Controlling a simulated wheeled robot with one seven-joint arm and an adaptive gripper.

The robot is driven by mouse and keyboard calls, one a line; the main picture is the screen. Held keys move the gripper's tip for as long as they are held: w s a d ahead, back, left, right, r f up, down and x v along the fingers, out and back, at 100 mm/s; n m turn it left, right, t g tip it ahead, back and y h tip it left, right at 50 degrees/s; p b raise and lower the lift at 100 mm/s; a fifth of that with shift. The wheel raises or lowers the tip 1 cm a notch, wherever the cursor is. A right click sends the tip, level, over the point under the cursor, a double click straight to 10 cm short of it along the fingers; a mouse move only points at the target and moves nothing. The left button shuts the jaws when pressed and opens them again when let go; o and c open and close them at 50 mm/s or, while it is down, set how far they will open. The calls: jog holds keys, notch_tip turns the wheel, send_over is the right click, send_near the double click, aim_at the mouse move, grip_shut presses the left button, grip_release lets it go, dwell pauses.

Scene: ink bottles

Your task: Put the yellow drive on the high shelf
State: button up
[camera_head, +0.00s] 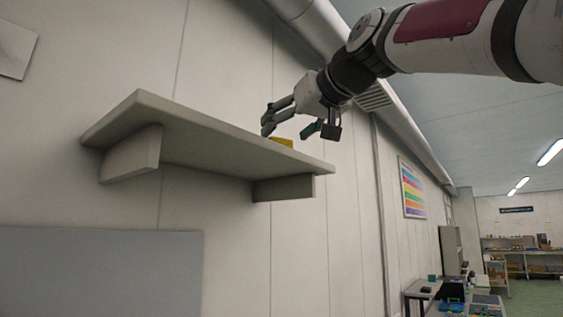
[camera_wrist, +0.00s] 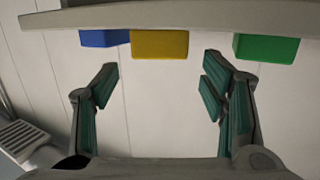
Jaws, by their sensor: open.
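The yellow drive (camera_head: 283,142) shows just above the edge of the high shelf (camera_head: 215,145), towards its right end. Its lower part is hidden by the shelf edge in the head view. In the wrist view, which looks upside down, the yellow drive (camera_wrist: 159,44) rests against the shelf (camera_wrist: 200,15). My gripper (camera_head: 287,130) is open above the shelf, close to the yellow drive. In the wrist view the open fingers (camera_wrist: 161,78) have an empty gap between them, and the yellow drive lies beyond the tips, clear of them.
In the wrist view a blue block (camera_wrist: 104,38) sits right beside the yellow drive. A green block (camera_wrist: 266,48) stands apart on the other side. A pipe (camera_head: 400,115) runs along the wall top near my arm. Low tables with clutter (camera_head: 455,300) stand far right.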

jog(key=b+v, duration=0.1)
jog(key=v, duration=0.6)
jog(key=shift+s+d, duration=0.2)
jog(key=shift+s, duration=0.05)
jog(key=s+d+f+m+g+h, duration=0.2)
jog(key=s+d+f, duration=0.2)
jog(key=f, duration=1.3)
jog(key=s+d+f+m+g+h, duration=0.2)
jog(key=s+d+f, duration=0.3)
jog(key=f, duration=1.3)
jog(key=s+d+f+m+g+h, duration=0.1)
jog(key=s+d+f+g+h, duration=0.3)
jog(key=s+f, duration=0.6)
notch_tip(320, 180, down, 7)
jog(key=shift+d+f+m, duration=0.2)
jog(key=shift+d+m, duration=0.2)
jog(key=shift+d, duration=0.15)
